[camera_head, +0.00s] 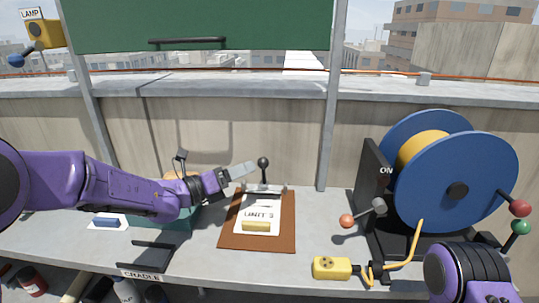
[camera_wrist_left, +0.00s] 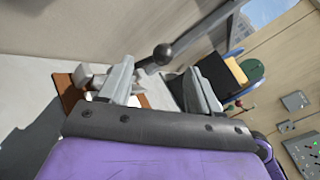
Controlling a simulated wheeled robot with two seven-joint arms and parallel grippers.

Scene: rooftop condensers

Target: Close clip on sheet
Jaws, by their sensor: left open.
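My left gripper (camera_head: 248,168) is open just left of the ball, above the clip's left side. In the left wrist view, the ball (camera_wrist_left: 163,54) shows beyond and between the two spread fingers (camera_wrist_left: 160,88), apart from them as far as I can tell. The fingers and palm hide much of the clipboard there. My right gripper is outside the frames.
A yellow bar (camera_head: 256,226) lies on the sheet. A black cradle (camera_head: 153,257) is at the front left, and a teal tray (camera_head: 182,219) is partly behind my left arm. A large blue reel (camera_head: 484,165) and a yellow box (camera_head: 331,268) with cable stand at right.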

